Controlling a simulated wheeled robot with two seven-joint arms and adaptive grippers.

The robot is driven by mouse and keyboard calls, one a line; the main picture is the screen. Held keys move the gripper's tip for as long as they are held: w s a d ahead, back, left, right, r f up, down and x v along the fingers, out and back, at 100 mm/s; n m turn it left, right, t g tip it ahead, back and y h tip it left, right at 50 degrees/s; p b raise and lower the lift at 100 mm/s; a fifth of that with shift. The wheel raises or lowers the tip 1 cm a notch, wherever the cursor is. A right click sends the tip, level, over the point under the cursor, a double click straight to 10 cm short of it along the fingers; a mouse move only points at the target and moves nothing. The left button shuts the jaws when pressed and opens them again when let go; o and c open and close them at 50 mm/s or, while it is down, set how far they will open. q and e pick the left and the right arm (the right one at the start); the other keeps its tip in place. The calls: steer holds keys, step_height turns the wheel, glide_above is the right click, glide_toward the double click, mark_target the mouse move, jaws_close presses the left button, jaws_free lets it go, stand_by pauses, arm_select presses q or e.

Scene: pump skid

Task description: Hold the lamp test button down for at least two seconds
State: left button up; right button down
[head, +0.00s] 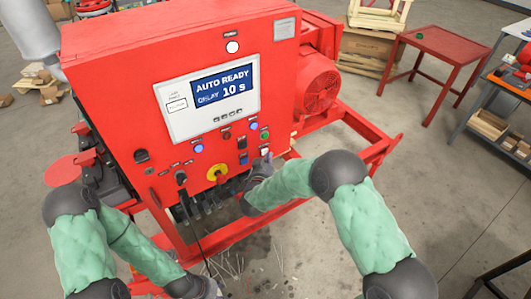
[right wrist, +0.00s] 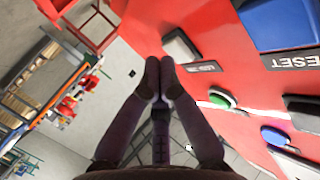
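The red pump control cabinet (head: 110,75) has a panel of buttons below its display. A pale square button (head: 264,151) sits at the panel's lower right and also shows in the right wrist view (right wrist: 182,44); I cannot read its label, so I cannot confirm it is the lamp test button. My right gripper (head: 263,163) is just below it. In the right wrist view its two fingertips (right wrist: 160,63) are together, with nothing between them, close beside this button. I cannot tell whether they touch it. My left gripper (head: 205,290) is at the bottom edge, partly cut off.
A green button (head: 265,134), blue buttons (head: 198,149) and a yellow-collared knob (head: 217,173) are nearby on the panel. The display (head: 223,86) reads AUTO READY, DELAY 10 s. Cables hang below. A red table (head: 440,45) stands back right.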

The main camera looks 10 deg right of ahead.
steer(key=shift+w+a, duration=0.15)
steer(key=shift+w, duration=0.25)
stand_by(2.2)
steer(key=shift+s, duration=0.1)
stand_by(1.4)
steer(key=shift+s+d, duration=0.3)
steer(key=shift+s, duration=0.4)
steer(key=s, duration=0.1)
steer(key=s+d, duration=0.1)
steer(key=s, duration=0.2)
steer(key=shift+s+d, duration=0.35)
stand_by(0.4)
